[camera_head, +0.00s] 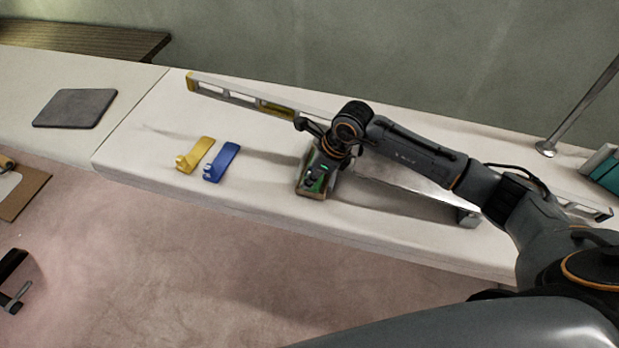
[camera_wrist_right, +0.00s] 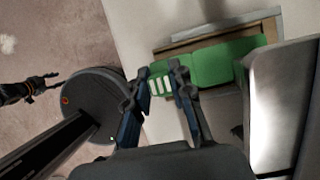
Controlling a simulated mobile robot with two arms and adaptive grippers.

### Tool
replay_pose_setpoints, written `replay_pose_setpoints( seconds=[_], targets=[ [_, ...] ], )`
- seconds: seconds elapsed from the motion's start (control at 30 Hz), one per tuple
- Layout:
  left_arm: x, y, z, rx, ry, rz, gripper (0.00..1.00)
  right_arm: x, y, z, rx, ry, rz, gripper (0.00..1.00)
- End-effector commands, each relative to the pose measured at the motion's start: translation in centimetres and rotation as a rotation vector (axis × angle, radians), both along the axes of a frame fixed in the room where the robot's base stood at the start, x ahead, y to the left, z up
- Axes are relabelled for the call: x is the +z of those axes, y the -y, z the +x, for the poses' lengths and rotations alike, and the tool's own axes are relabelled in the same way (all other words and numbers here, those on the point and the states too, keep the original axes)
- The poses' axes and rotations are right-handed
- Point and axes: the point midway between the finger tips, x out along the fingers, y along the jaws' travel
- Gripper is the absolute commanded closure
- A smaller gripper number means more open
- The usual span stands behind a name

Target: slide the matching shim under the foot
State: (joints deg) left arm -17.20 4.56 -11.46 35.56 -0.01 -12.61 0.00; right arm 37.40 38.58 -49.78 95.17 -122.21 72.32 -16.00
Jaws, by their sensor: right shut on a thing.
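My right gripper (camera_head: 322,163) is over the white bench, shut on the tab of a green shim (camera_head: 314,184). In the right wrist view its fingers (camera_wrist_right: 160,75) sit on either side of the tab with pale bars. The green shim (camera_wrist_right: 213,65) reaches right across a tan-edged piece (camera_wrist_right: 185,42) and towards a grey metal part (camera_wrist_right: 283,105). I cannot tell whether its end is under a foot; the contact is hidden. A yellow shim (camera_head: 195,155) and a blue shim (camera_head: 222,162) lie left on the bench. My left gripper (camera_wrist_right: 45,85) looks open, small and far from the shim.
A long spirit level (camera_head: 235,97) runs along the back of the bench, partly behind my right arm. A dark grey pad (camera_head: 75,108) lies far left. A metal post (camera_head: 580,105) and a teal box (camera_head: 605,170) stand right.

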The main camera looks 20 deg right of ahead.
Motion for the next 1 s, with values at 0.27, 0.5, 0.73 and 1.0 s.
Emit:
replay_pose_setpoints(
  seconds=[0.27,0.5,0.73,1.0],
  targets=[
    [0.0,0.0,0.0,0.000,0.000,0.000,0.60,0.0,0.0,0.0,0.000,0.001,0.000,0.68],
    [0.0,0.0,0.0,0.000,0.000,0.000,0.60,0.0,0.0,0.0,0.000,0.001,-0.001,0.52],
    [0.0,-0.3,0.0,0.000,0.000,0.003,0.60,0.5,0.2,-0.1,0.000,0.001,-0.001,0.52],
    [0.0,-0.1,0.0,0.000,-0.001,0.001,0.60,5.0,1.8,-1.0,0.000,0.005,-0.002,0.52]
  ],
)
